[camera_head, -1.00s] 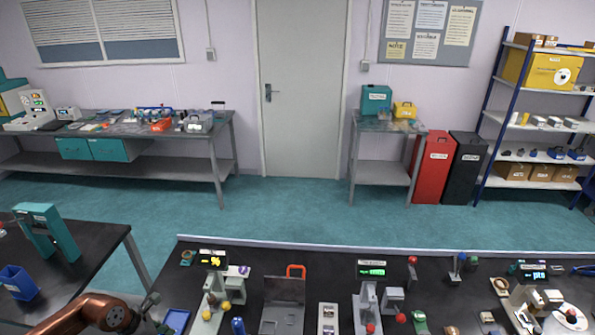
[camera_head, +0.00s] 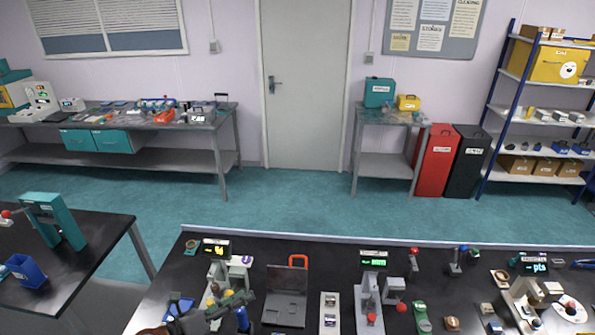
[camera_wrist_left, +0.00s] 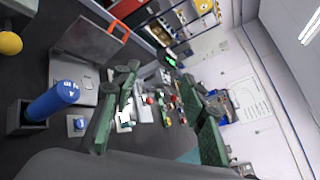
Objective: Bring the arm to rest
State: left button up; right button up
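My left gripper (camera_head: 226,305) is at the bottom of the head view, over the near left part of the black bench. In the left wrist view its two dark green fingers (camera_wrist_left: 160,88) stand apart with nothing held between them. A blue bottle (camera_wrist_left: 52,100) stands in a dark holder to the left of the fingers in that view; it also shows beside the gripper in the head view (camera_head: 243,320). My right gripper is in neither view.
An instrument with a yellow display (camera_head: 215,247) stands just behind the gripper. A grey case with an orange handle (camera_head: 287,283) is to its right. Further right stands a green-display instrument (camera_head: 373,259). Teal floor lies clear beyond the bench.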

pick_arm(q)
jog(key=w+a+r+n+t+y, duration=0.2)
jog(key=a+n+t+y, duration=0.75)
jog(key=n, duration=0.75)
jog(key=s+a+f+n+g+y, duration=0.3)
jog(key=s+a+f+n+g, duration=0.1)
jog(key=s+a+f+n, duration=0.3)
jog(key=s+a+f+n+g+y, duration=0.3)
jog(key=s+a+f+n+g, duration=0.3)
jog(key=f, duration=0.3)
jog(key=s+d+f+n+g+h, duration=0.1)
jog(key=s+d+f+n+g, duration=0.15)
jog(key=s+f, duration=0.5)
jog(key=s+d+f+n+g+h, duration=0.15)
jog(key=s+f+n+g, duration=0.3)
jog(key=s, duration=0.65)
notch_tip(320, 180, down, 32)
jog(key=s+b, duration=0.1)
jog(key=b, duration=0.2)
jog(key=s+f+m+g+b, duration=0.1)
jog(key=s+f+g+b, duration=0.1)
jog(key=s+f, duration=1.8)
jog(key=shift+d+f+h+b, duration=0.4)
jog(key=shift+f+b, duration=0.1)
jog(key=shift+f, duration=0.05)
